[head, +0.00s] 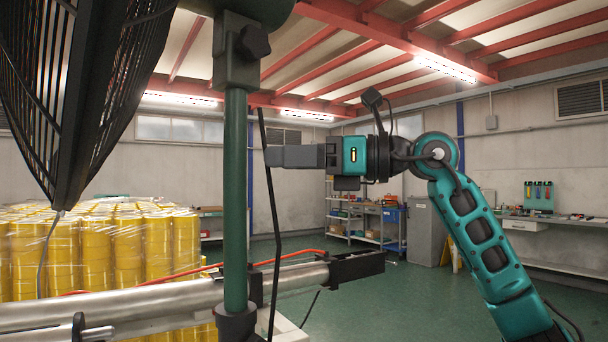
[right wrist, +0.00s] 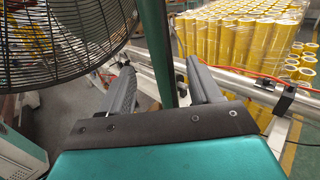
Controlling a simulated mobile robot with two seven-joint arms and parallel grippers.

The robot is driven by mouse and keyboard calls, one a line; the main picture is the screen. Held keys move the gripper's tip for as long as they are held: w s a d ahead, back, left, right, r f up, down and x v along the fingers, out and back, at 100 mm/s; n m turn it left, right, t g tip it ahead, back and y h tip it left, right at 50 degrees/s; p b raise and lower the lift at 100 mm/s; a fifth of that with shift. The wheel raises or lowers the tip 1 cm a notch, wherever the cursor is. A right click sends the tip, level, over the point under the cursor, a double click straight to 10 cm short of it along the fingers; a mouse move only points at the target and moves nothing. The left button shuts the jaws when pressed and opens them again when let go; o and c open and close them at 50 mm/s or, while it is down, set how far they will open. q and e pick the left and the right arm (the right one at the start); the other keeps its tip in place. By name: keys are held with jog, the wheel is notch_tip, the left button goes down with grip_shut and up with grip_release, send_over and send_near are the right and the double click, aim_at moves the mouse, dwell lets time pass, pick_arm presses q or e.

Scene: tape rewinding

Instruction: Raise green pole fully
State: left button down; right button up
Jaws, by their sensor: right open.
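The green pole (head: 235,200) stands upright left of centre in the head view. A dark clamp block with a black knob (head: 240,50) is at its upper part, and a dark collar (head: 236,322) is at its foot. My right gripper (head: 268,157) points left, its tips just right of the pole with a small gap in that view. In the right wrist view the gripper (right wrist: 160,63) is open and empty. The pole (right wrist: 158,40) shows between its two fingers, seemingly beyond the tips. My left gripper is not in view.
A black fan cage (head: 85,90) hangs at the upper left. A metal rail (head: 150,305) crosses low, with a black end block (head: 357,266) and a red hose (head: 210,267). Yellow rolls (head: 100,250) stand behind.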

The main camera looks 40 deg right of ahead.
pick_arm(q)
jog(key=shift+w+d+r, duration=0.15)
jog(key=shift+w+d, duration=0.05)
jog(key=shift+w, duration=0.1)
pick_arm(e)
jog(key=shift+v, duration=0.95)
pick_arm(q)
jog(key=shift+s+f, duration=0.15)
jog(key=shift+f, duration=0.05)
